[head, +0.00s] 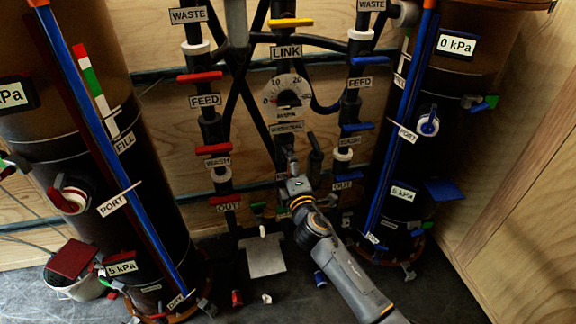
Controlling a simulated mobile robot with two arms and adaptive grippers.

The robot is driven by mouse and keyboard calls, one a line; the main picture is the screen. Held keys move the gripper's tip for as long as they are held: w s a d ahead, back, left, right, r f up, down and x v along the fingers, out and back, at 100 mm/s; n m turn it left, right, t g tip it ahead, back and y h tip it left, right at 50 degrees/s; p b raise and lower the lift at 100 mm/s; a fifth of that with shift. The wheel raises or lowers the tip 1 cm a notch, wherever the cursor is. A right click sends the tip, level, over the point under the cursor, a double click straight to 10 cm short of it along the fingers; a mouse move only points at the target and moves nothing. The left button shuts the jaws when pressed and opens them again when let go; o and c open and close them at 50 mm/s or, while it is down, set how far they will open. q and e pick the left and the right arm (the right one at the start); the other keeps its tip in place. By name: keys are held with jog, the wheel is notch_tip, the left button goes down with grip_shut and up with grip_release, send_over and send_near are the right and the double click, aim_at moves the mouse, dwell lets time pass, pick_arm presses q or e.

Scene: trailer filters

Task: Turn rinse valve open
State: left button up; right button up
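I cannot read a label saying rinse on any valve. Red-handled valves line the left pipe, among them the feed handle (200,77) and the wash handle (213,149). Blue-handled valves line the right pipe, with an upper handle (369,60) and a lower handle (357,127). A yellow handle (291,22) sits above the LINK label. My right gripper (289,158) reaches up from the lower right to the middle pipework, just below the round gauge (289,92). Its fingers are small and dark against the pipes, so their opening and any contact are unclear. My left gripper is not in view.
Dark filter tanks stand at the left (128,172) and right (462,100), with blue tubes down their fronts. A bucket (82,287) stands at the lower left. A pale plate (264,256) and small parts lie low in the middle. Wooden walls close the back and right.

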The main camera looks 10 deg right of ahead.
jog(key=shift+s, duration=0.2)
jog(key=s, duration=1.1)
jog(key=shift+s, duration=0.35)
